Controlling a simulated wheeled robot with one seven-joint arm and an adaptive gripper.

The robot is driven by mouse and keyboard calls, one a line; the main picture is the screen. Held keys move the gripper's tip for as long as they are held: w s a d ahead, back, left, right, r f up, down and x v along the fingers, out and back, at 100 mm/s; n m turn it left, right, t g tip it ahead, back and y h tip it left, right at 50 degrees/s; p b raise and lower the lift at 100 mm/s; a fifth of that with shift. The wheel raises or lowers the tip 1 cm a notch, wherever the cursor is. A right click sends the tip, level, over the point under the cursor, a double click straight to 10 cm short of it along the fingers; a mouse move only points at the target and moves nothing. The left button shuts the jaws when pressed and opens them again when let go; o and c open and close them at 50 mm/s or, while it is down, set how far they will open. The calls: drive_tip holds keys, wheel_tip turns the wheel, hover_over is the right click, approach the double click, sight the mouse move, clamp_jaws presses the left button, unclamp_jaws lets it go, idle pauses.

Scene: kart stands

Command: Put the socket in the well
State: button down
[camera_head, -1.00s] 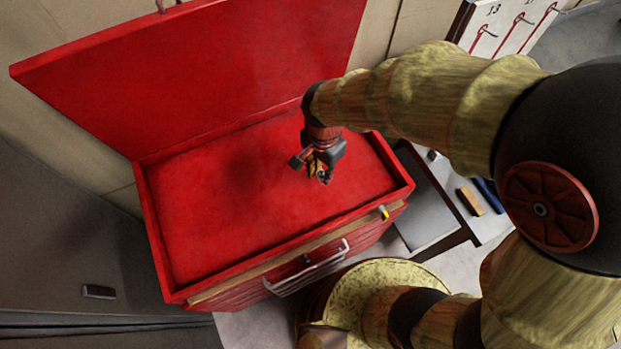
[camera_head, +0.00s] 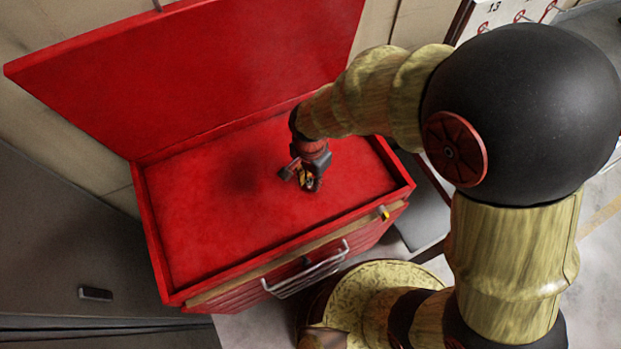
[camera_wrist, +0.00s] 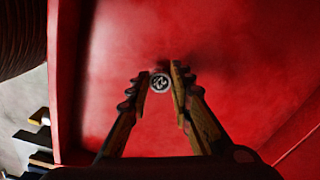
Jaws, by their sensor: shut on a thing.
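The socket (camera_wrist: 160,82) is a small round metal piece with a dark, patterned end, seen end-on in the wrist view. My gripper (camera_wrist: 161,84) has its two fingertips closed on either side of it. The well is the open red top compartment of the tool chest (camera_head: 215,215), with its lid (camera_head: 200,70) raised behind. In the head view my gripper (camera_head: 308,184) hangs over the right half of the well, inside the walls. The socket is too small to make out clearly there. How high it is above the well floor I cannot tell.
The well floor looks bare, with wide room left of my gripper. A front rim and a metal drawer handle (camera_head: 306,268) face me. A small yellow item (camera_head: 384,212) sits at the front right edge. Beyond the chest, a wooden block (camera_wrist: 40,115) shows in the wrist view.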

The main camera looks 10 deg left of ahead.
sight(311, 183)
drive_tip(key=c, duration=1.6)
unclamp_jaws()
drive_tip(key=shift+r, duration=0.1)
wheel_tip(311, 183, up, 12)
drive_tip(key=p, duration=0.2)
drive_tip(key=d+r+n+t, duration=0.2)
drive_tip(key=d+r+n, duration=0.1)
drive_tip(key=d+r, duration=0.8)
drive_tip(key=s+d+r+n+t, duration=0.1)
drive_tip(key=s+d+r, duration=0.1)
drive_tip(key=d, duration=0.2)
drive_tip(key=s+d+r+n+t, duration=0.1)
drive_tip(key=s+d+r, duration=0.1)
drive_tip(key=s+d, duration=0.1)
drive_tip(key=s+d+r+n+t, duration=0.1)
drive_tip(key=s+d+r+n, duration=0.1)
drive_tip(key=d, duration=0.3)
drive_tip(key=shift+s+t, duration=0.3)
wheel_tip(311, 183, down, 9)
drive_tip(key=b, duration=0.8)
drive_tip(key=shift+r+b, duration=0.2)
drive_tip(key=shift+b, duration=0.2)
